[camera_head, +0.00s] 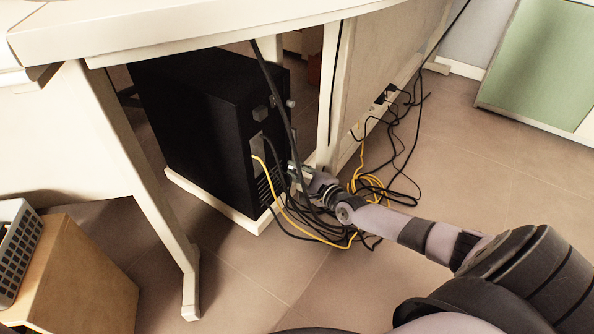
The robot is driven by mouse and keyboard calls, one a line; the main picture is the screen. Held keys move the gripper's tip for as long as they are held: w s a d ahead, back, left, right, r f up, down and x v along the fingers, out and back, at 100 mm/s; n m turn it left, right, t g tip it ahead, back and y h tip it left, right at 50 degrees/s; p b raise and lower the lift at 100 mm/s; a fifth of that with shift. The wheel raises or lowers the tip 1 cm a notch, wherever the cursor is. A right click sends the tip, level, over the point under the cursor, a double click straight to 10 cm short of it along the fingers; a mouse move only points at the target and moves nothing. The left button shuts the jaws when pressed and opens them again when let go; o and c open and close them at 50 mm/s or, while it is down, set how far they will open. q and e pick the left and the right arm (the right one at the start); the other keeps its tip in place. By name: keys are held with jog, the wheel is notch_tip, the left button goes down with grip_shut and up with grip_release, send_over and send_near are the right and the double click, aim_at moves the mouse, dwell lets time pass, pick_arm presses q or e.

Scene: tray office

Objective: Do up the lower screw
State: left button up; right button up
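A black computer tower (205,125) stands under the desk, its back face turned to the right. A small grey knob, which looks like the upper screw (291,103), sticks out near the top of its right back edge. My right gripper (294,174) is at the lower part of that same edge, reached from the right. The lower screw cannot be made out; the gripper covers that spot. The fingers are too small and overlapped by cables to tell whether they are open or shut on anything. My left gripper is not in view.
The tower rests on a pale base (215,206). A yellow cable (283,207) and several black cables run from its back to a tangle on the floor around my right wrist. The desk top (170,28) overhangs, and a desk leg (170,215) stands in front. Floor at bottom centre is clear.

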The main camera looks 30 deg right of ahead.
jog(key=shift+o, duration=0.8)
jog(key=s+d+r, duration=0.1)
jog(key=s, duration=1)
jog(key=shift+s+r, duration=0.4)
